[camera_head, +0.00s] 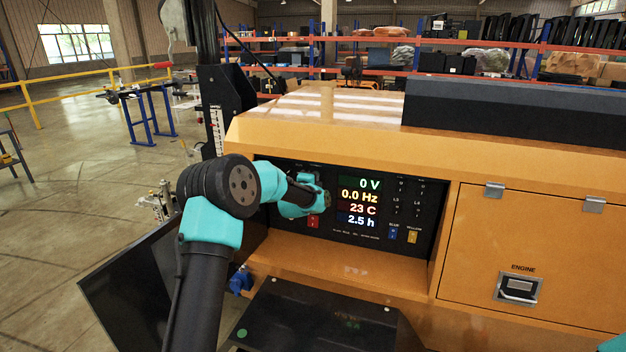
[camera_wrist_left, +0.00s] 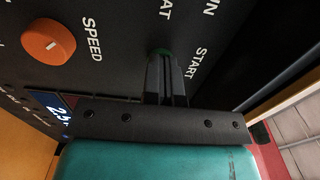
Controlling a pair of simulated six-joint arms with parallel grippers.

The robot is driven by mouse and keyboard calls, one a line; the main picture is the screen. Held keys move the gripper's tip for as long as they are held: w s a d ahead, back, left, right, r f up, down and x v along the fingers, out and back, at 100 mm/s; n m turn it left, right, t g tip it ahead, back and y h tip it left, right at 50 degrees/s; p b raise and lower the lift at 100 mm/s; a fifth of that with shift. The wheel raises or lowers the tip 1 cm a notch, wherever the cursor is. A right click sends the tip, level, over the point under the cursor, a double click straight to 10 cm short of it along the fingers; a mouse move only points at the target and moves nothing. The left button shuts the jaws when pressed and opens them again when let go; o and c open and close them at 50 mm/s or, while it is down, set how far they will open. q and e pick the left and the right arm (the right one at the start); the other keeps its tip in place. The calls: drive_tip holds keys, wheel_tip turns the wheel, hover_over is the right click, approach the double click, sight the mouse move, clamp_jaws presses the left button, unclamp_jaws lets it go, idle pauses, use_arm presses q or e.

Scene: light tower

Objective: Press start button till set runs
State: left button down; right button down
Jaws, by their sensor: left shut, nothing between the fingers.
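The black control panel (camera_head: 425,200) is set in the yellow housing. Its display (camera_head: 359,202) reads 0 V, 0.0 Hz, 23 C and 2.5 h. In the left wrist view, the green start button (camera_wrist_left: 160,51) sits beside the START label. My left gripper (camera_wrist_left: 163,62) is shut and empty, its fingertips at the button and covering part of it. I cannot tell whether the button is pressed in. In the head view, my left arm hides the button and the fingertips. My right gripper is not in view.
An orange SPEED knob (camera_wrist_left: 49,42) is left of my fingers in the wrist view. Blue (camera_head: 393,233) and yellow (camera_head: 412,237) switches sit low on the panel. The closed engine door (camera_head: 540,240) is to the right. A ledge (camera_head: 345,268) juts out below the panel.

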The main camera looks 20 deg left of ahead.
use_arm(q)
drive_tip(key=shift+w, duration=0.15)
drive_tip(key=shift+w+a+r, duration=0.25)
drive_tip(key=shift+w, duration=0.2)
drive_tip(key=shift+f, duration=0.1)
